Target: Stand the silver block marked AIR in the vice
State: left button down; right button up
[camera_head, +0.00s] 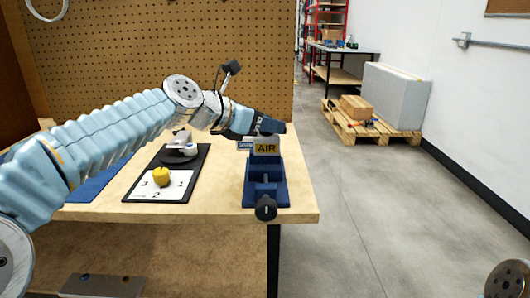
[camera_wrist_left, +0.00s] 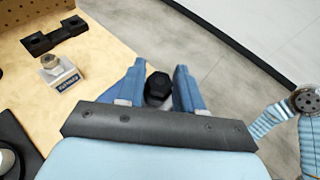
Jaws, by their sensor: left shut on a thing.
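The silver block with the yellow AIR label (camera_head: 266,148) is upright at the blue vice (camera_head: 252,190). My left gripper (camera_head: 266,127) is shut on the block's upper part from above. In the left wrist view, the black hexagonal top of the AIR block (camera_wrist_left: 158,87) sits between the two blue fingers of the left gripper (camera_wrist_left: 159,90). The block's lower end is at the vice jaws; I cannot tell whether it rests on the vice floor. The vice has a black knob (camera_head: 266,208) at the front. My right gripper is out of view.
A second silver block with a dark label (camera_wrist_left: 64,76) and a black bracket (camera_wrist_left: 54,35) stand on the table. A dark tray (camera_head: 203,165) with a numbered card (camera_head: 143,186) and a yellow piece (camera_head: 161,177) lies left of the vice. The table's right edge is near the vice.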

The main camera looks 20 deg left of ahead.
aim_at(265, 145)
pick_arm(q)
jog(key=shift+w+a+f, duration=0.2)
jog(key=shift+w+f, duration=0.3)
jog(key=shift+f, duration=0.1)
jog(key=shift+w+a+f, duration=0.2)
jog(key=shift+w+f, duration=0.25)
jog(key=shift+f, duration=0.15)
jog(key=f+b, duration=0.2)
jog(key=f, duration=0.1)
jog(key=shift+w+a+f, duration=0.15)
jog(key=shift+w+f, duration=0.15)
jog(key=shift+w, duration=0.05)
jog(key=shift+f, duration=0.1)
jog(key=shift+f, duration=0.2)
jog(key=c, duration=0.7)
grip_release()
